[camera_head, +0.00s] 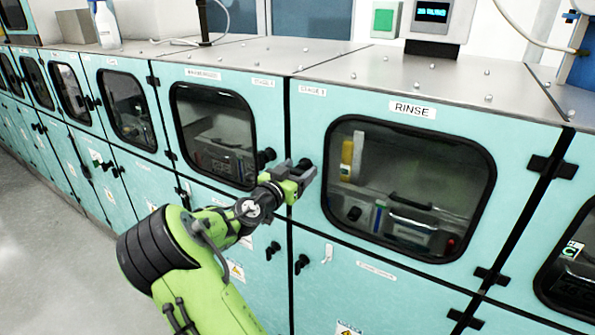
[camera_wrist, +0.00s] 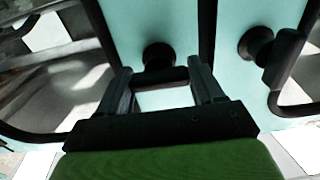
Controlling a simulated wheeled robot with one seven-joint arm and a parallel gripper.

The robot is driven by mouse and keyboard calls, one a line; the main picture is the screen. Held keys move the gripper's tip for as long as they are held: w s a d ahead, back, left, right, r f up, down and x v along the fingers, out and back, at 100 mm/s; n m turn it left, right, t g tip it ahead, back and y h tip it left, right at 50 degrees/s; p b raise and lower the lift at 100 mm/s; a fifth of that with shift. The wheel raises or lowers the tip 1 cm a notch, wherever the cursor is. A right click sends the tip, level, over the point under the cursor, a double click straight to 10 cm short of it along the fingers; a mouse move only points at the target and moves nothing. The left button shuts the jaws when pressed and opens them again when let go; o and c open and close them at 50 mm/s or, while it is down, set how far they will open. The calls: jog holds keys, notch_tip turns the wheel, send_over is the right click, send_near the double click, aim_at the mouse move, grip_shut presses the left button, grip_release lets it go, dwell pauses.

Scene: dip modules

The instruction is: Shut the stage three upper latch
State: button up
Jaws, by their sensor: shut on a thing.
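The stage three upper door (camera_head: 310,115), marked RINSE, has a large black-framed window and sits flush in the cabinet front. My gripper (camera_head: 303,172) is at this door's left edge and hides most of its upper latch in the head view. In the wrist view, the black knob of the stage three upper latch (camera_wrist: 158,55) lies just beyond my gripper (camera_wrist: 162,82). A dark bar of the latch spans between the two fingers, and they are shut on it. The latch's exact angle is hard to tell.
The neighbouring door's latch (camera_head: 267,156) is close to the left of my gripper; it also shows in the wrist view (camera_wrist: 258,45). A lower latch (camera_head: 301,263) is below. The steel top (camera_head: 390,75) overhangs the doors. The grey floor (camera_head: 50,250) at left is clear.

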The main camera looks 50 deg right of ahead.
jog(key=n, duration=0.4)
jog(key=shift+w+n+b, duration=0.1)
jog(key=shift+n+b, duration=0.2)
jog(key=shift+b, duration=0.1)
jog(key=n, duration=0.4)
jog(key=shift+w+n+p, duration=0.1)
jog(key=shift+n+p, duration=0.2)
jog(key=shift+p, duration=0.05)
jog(key=n+p, duration=0.1)
jog(key=n, duration=0.3)
jog(key=shift+n+p, duration=0.3)
jog(key=shift+p, duration=0.1)
jog(key=shift+w+f+n+p, duration=0.15)
jog(key=shift+n+p, duration=0.4)
jog(key=shift+n, duration=0.45)
jog(key=shift+s+f+n+p, duration=0.1)
jog(key=shift+n+p, duration=0.4)
jog(key=shift+n, duration=0.5)
jog(key=o, duration=1)
jog(key=shift+c, duration=0.2)
